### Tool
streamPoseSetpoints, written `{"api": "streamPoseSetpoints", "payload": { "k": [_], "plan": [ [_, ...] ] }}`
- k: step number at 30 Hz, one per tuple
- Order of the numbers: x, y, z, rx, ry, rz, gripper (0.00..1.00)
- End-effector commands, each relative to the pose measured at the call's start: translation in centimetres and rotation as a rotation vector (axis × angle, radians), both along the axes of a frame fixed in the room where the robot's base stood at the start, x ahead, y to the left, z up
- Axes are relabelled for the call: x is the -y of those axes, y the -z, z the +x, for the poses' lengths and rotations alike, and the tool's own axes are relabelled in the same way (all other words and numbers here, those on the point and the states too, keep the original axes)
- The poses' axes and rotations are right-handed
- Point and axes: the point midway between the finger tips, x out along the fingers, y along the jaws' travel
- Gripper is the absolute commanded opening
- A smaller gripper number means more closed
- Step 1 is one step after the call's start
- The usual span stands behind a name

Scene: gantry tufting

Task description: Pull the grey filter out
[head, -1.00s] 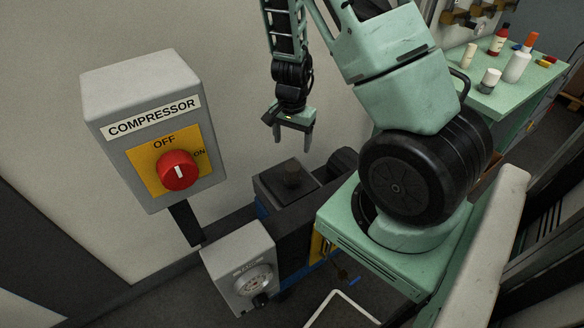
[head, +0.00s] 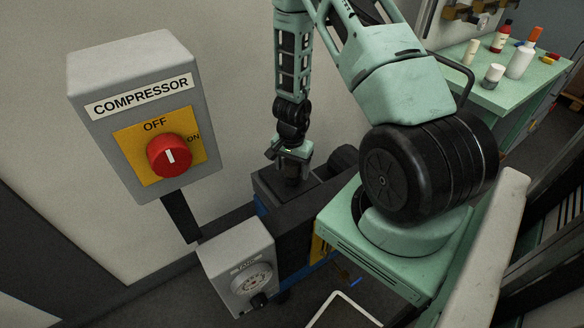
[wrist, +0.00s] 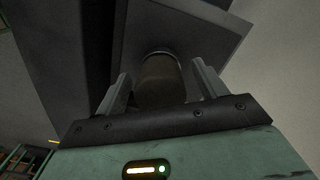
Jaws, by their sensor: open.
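The grey filter looks like a dark grey-brown cylinder (wrist: 160,82) standing up from the top of a dark box (head: 268,186). In the wrist view it sits between the two fingers of my gripper (wrist: 161,72), with a visible gap on each side. In the head view my gripper (head: 292,177) points down over the box, its fingers around the filter, which is mostly hidden there. The jaws are open and not closed on it. The filter's lower part is hidden inside the box.
A grey compressor switch box (head: 92,150) with a red knob (head: 170,156) is at the left. A grey dial box (head: 225,262) stands in front of the dark box. A green bench (head: 475,110) with bottles is at the upper right. A plain wall is behind.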

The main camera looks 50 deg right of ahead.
Motion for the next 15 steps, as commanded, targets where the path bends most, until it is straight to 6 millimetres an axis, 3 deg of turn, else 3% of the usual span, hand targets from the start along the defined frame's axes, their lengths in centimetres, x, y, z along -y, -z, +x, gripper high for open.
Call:
{"api": "streamPoseSetpoints", "payload": {
  "k": [4, 5, 9, 10, 15],
  "plan": [
    [0.00, -0.02, 0.01, 0.000, 0.000, 0.000, 0.71],
    [0.00, -0.02, 0.00, 0.000, 0.000, 0.000, 0.66],
    [-0.01, -0.03, 0.00, 0.000, 0.000, 0.000, 0.27],
    [-0.01, -0.03, 0.00, 0.000, 0.000, 0.000, 0.21],
    [-0.02, 0.02, -0.01, 0.000, -0.046, 0.000, 0.22]
  ]
}}
